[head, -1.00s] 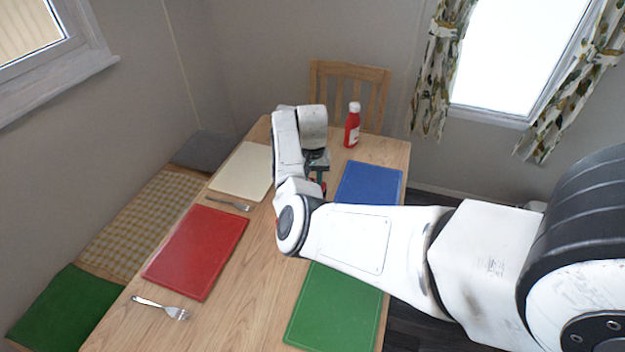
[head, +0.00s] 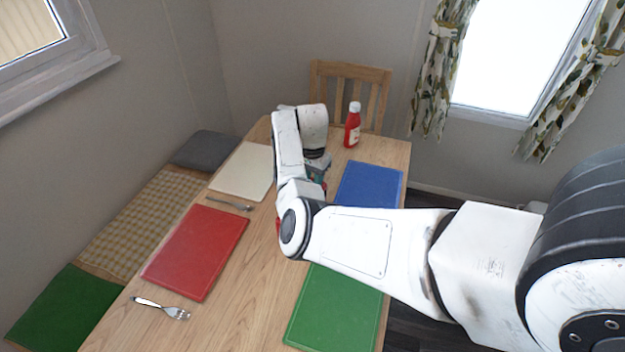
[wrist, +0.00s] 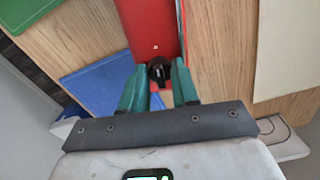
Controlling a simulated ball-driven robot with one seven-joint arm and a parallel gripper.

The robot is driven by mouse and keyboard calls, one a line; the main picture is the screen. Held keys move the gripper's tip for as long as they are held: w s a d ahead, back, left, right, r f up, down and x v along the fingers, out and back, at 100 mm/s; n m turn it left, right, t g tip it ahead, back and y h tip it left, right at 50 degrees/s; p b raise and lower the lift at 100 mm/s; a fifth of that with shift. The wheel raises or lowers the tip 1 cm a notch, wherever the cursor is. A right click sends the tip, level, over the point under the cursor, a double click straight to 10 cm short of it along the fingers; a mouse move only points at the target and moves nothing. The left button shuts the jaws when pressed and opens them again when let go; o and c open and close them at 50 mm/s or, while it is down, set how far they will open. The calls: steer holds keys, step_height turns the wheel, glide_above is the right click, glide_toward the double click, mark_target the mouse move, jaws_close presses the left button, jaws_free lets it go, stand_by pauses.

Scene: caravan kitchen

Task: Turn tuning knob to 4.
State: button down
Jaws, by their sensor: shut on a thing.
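A red device (wrist: 150,28) lies on the table in the wrist view, with a black tuning knob (wrist: 158,74) near its edge. My gripper (wrist: 160,80) has its two green fingers on either side of the knob and is shut on it. The knob's markings are too small to read. In the head view my gripper (head: 318,176) is mostly behind my wrist. My arm hides nearly all of the red device there, and the knob cannot be seen.
The wooden table (head: 255,262) holds red (head: 197,252), cream (head: 243,171), blue (head: 369,186) and green (head: 333,310) boards. A red bottle (head: 352,128) stands behind my gripper, before a wooden chair (head: 350,82).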

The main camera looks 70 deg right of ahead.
steer(key=c, duration=0.8)
jaws_free()
step_height(320, 180, up, 11)
steer(key=shift+f+b, duration=0.1)
steer(key=shift+b, duration=0.55)
steer(key=shift+f, duration=0.1)
